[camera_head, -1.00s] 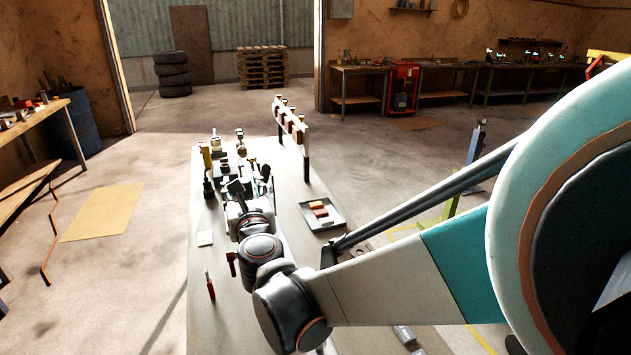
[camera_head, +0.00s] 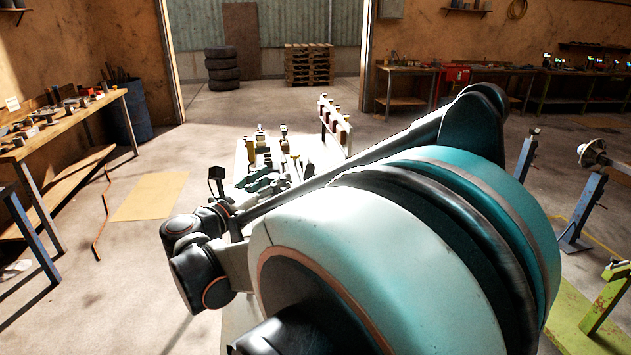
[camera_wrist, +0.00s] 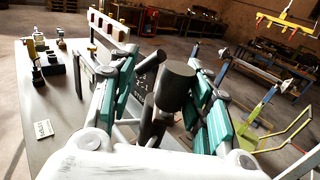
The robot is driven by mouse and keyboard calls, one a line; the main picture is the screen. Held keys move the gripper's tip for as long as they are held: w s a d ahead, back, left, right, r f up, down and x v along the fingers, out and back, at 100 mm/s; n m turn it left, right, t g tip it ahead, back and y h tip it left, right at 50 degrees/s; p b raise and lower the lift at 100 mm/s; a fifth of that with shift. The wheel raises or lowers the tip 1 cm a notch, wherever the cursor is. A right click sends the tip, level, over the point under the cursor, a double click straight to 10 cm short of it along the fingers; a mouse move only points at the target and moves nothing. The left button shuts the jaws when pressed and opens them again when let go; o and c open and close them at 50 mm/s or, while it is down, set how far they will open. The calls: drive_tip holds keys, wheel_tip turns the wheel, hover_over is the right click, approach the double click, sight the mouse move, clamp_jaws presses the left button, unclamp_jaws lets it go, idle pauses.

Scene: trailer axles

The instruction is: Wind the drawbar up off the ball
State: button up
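My gripper (camera_head: 268,182) is over the bench in the head view, partly hidden behind my own arm. In the wrist view my gripper (camera_wrist: 163,62) has its two teal-padded fingers spread apart. A dark cylinder on a dark stem (camera_wrist: 176,84) stands between the fingers in the picture. I cannot tell whether it is the winding handle, nor how deep it lies, and no grip on it shows. I cannot make out the drawbar or the ball in either view.
The grey bench (camera_wrist: 40,100) carries several small dark fittings (camera_wrist: 50,62) and a white rack (camera_wrist: 108,24) at the back. Blue stands (camera_head: 582,208) and a green frame (camera_head: 600,310) stand at the right. A wooden workbench (camera_head: 70,118) is at the left. Open floor lies between.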

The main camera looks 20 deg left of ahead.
drive_tip(key=p+v, duration=0.2)
drive_tip(key=v, duration=1.1)
drive_tip(key=shift+s+a, duration=0.3)
drive_tip(key=shift+w, duration=0.1)
